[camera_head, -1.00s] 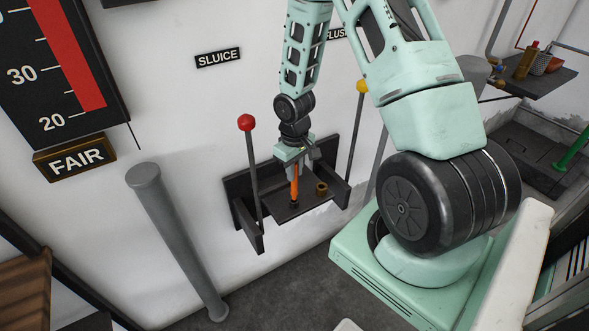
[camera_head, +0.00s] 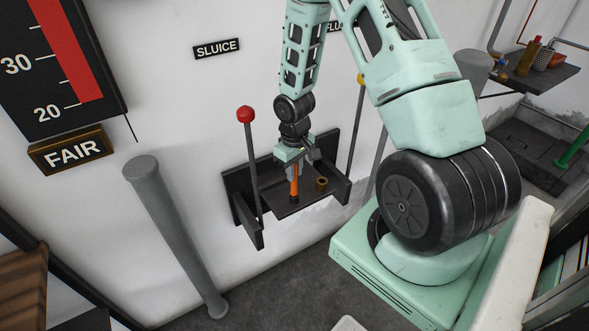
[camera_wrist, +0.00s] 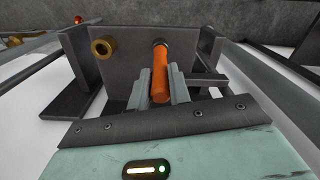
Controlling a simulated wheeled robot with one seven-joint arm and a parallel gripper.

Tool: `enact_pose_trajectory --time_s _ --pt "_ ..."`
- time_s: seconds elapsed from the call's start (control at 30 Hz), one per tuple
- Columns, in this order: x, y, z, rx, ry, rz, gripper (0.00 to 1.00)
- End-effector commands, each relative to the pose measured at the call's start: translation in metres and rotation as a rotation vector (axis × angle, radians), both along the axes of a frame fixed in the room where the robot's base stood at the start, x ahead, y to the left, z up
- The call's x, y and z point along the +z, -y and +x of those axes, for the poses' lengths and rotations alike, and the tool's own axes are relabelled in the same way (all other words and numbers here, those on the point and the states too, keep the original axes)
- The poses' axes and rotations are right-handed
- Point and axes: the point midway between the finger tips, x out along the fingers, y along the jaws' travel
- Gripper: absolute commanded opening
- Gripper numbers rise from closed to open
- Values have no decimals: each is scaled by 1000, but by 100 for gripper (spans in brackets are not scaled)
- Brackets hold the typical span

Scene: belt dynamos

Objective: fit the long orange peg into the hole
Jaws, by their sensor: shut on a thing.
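The long orange peg (camera_head: 294,184) is held by my gripper (camera_head: 293,165), roughly upright above a dark wall shelf (camera_head: 300,199). In the wrist view the peg (camera_wrist: 160,78) lies between the two grey fingers of my gripper (camera_wrist: 165,92), which are shut on it. The peg's far end meets a dark round spot (camera_wrist: 159,42) on the shelf. I cannot tell whether the tip is inside the hole or just over it. The hole itself is mostly hidden by the peg.
A grey post (camera_head: 175,235) leans at left.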

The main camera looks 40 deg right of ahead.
Motion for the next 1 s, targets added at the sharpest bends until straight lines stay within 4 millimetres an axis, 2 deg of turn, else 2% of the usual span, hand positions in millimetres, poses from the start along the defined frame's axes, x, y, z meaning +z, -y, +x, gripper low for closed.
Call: enact_pose_trajectory --time_s 0.13,0.17,0.2,0.23,0.27,0.53,0.67,0.77,1.0 --pt "-4 0 0 0 0 0 0" --pt "-4 0 0 0 0 0 22" --pt "-3 0 0 0 0 0 33" --pt "-3 0 0 0 0 0 41" --pt "-3 0 0 0 0 0 44" --pt "-3 0 0 0 0 0 44" --pt "6 1 0 -2 1 -1 44" --pt "21 1 1 -1 4 -1 44" --pt "75 1 1 -3 6 -3 44"
